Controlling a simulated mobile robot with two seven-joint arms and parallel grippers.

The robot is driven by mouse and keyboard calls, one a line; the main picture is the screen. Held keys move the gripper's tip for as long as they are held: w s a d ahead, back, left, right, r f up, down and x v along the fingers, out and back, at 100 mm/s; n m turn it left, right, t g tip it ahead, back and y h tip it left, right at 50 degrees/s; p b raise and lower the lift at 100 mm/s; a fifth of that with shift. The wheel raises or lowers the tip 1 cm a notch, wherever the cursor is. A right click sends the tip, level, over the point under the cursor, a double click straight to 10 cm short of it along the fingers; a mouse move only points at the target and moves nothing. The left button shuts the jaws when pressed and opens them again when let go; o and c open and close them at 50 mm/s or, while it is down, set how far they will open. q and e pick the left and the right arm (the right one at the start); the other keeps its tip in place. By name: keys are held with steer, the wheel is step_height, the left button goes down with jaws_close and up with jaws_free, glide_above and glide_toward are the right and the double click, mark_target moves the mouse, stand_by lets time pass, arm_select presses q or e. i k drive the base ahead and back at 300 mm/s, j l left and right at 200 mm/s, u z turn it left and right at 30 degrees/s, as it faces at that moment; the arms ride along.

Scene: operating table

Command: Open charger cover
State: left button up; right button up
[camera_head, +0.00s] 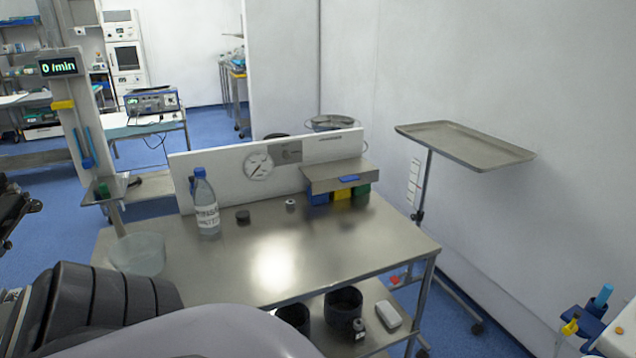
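The likely charger (340,197) sits at the right end of the table's back panel. A flat grey metal cover (325,174) with a blue strip (349,178) on its front edge lies over blue, yellow and green blocks. The cover looks closed, lying nearly flat. Neither gripper can be made out in the head view. A black ribbed joint and a grey link, apparently of my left arm, fill the bottom left, well short of the charger.
On the steel table (320,250) stand a water bottle (206,205), a dark puck (243,217) and a small ring (291,204). A clear bowl (138,253) is at its left edge. The table's right half is clear. A tray stand (465,145) is right; blue-yellow parts (590,315) are unclear.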

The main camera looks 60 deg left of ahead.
mark_target(344, 173)
steer(key=u, duration=1.65)
steer(key=i+l, duration=0.1)
steer(key=l, duration=0.65)
steer(key=i+z, duration=0.05)
